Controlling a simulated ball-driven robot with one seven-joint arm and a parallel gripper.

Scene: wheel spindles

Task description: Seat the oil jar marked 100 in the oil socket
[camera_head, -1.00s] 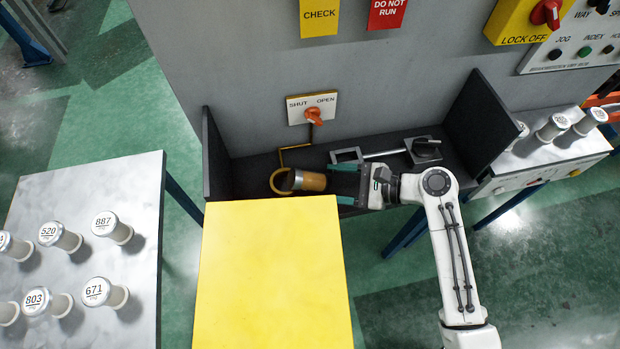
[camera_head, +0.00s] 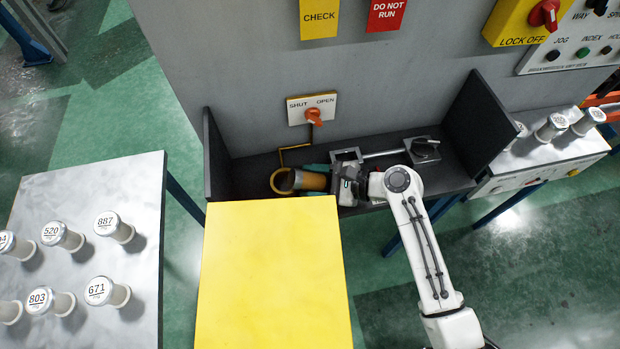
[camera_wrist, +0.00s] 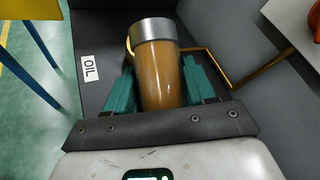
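An amber jar with a metal collar (camera_head: 314,181) lies sideways in the dark trough, collar toward the left. It also shows in the wrist view (camera_wrist: 160,75). No number is readable on it. A yellow-brown ring (camera_head: 273,180), joined to a thin pipe, is at the collar end; I cannot tell whether the collar is inside it. A white OIL label (camera_wrist: 90,70) is beside it in the wrist view. My gripper (camera_wrist: 160,85) has its teal fingers on either side of the jar's body, apart; any contact is too fine to tell.
A SHUT/OPEN plate with an orange handle (camera_head: 313,117) is on the wall above. White jars with numbered lids, including 887 (camera_head: 108,222), stand on the left table (camera_head: 125,185). More stand on the right bench.

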